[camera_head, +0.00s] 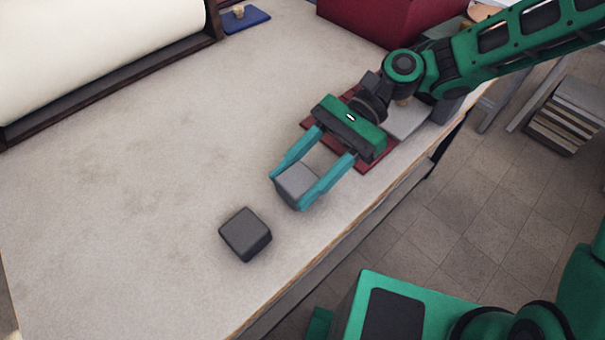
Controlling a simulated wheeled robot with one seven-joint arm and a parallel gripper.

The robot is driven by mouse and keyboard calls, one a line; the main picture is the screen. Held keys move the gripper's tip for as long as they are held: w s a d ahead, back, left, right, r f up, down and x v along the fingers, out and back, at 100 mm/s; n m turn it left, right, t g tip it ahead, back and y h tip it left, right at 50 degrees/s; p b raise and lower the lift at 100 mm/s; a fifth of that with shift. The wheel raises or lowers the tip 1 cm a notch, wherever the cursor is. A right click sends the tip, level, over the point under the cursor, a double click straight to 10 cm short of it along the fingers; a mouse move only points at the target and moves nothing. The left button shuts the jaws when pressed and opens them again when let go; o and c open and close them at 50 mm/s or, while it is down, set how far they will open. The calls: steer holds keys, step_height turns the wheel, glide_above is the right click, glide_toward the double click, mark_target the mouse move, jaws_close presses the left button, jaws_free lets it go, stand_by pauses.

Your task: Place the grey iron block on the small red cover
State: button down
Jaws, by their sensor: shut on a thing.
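My gripper (296,186) is shut on a light grey block (297,183), held between its two teal fingers. I cannot tell whether the block touches the table. A second, darker grey block (245,234) sits on the table to the left and nearer, apart from the gripper. A flat red cover (378,158) lies on the table under my gripper's body and wrist, which hide much of it. The held block is to the lower left of this cover.
The pale table (130,190) is clear at left and centre. A large cream roll (90,45) in a dark frame stands at the back left. A blue item (246,19) and a big dark red box (375,18) are at the back. The table's front edge (330,252) runs close by.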

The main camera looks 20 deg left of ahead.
steer(key=shift+f, duration=0.25)
steer(key=shift+f, duration=0.15)
steer(key=c, duration=0.9)
jaws_free()
